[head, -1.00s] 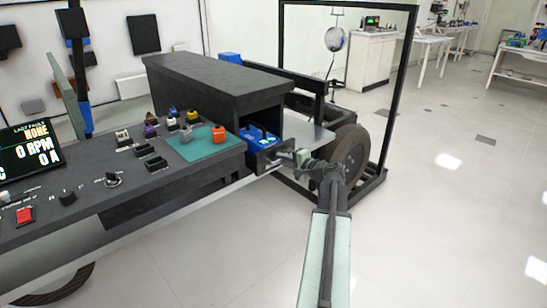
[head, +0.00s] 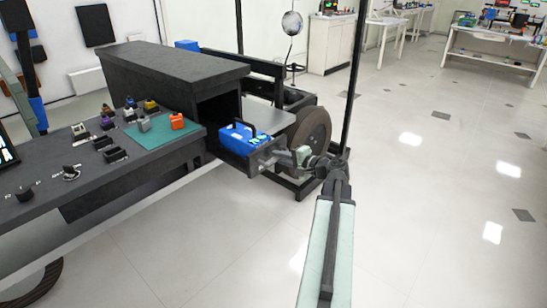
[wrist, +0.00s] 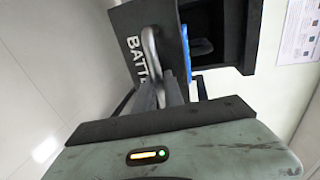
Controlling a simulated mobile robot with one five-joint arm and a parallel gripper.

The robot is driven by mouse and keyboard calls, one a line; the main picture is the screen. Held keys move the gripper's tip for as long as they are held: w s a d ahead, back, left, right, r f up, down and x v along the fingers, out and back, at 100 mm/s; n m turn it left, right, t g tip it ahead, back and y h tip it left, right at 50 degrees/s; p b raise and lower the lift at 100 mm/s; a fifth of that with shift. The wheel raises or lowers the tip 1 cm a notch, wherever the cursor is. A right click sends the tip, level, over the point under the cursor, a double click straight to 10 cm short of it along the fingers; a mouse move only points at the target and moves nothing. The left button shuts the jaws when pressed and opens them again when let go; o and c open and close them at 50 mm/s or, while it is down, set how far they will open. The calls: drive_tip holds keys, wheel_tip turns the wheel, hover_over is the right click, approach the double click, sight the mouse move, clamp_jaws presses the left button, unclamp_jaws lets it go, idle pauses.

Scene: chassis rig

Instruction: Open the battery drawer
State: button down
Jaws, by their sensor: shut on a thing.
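The battery drawer (head: 262,152) is pulled out of the black housing (head: 172,68) in the head view. A blue battery (head: 240,138) with a dark handle sits in it. My gripper (head: 278,158) is at the drawer's front. In the wrist view my gripper (wrist: 158,95) is shut on the grey curved drawer handle (wrist: 149,45). The drawer front (wrist: 128,48) there shows white letters, partly hidden, reading "BATT". A strip of the blue battery (wrist: 187,50) shows beside it.
A bench with knobs and a green mat (head: 165,133) carrying small blocks lies left of the drawer. A wheel (head: 312,132) and black frame post (head: 354,75) stand to the right. The floor in front is clear.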

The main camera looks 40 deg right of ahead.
drive_tip(key=shift+w+a, duration=0.15)
drive_tip(key=shift+a, duration=0.05)
drive_tip(key=c, duration=1.5)
unclamp_jaws()
drive_tip(key=shift+w+a, duration=0.1)
drive_tip(key=shift+a, duration=0.05)
drive_tip(key=shift+o, duration=0.2)
drive_tip(key=p+v, duration=0.1)
drive_tip(key=v, duration=0.6)
drive_tip(key=shift+s+p, duration=0.3)
drive_tip(key=shift+s, duration=0.15)
drive_tip(key=shift+r, duration=0.1)
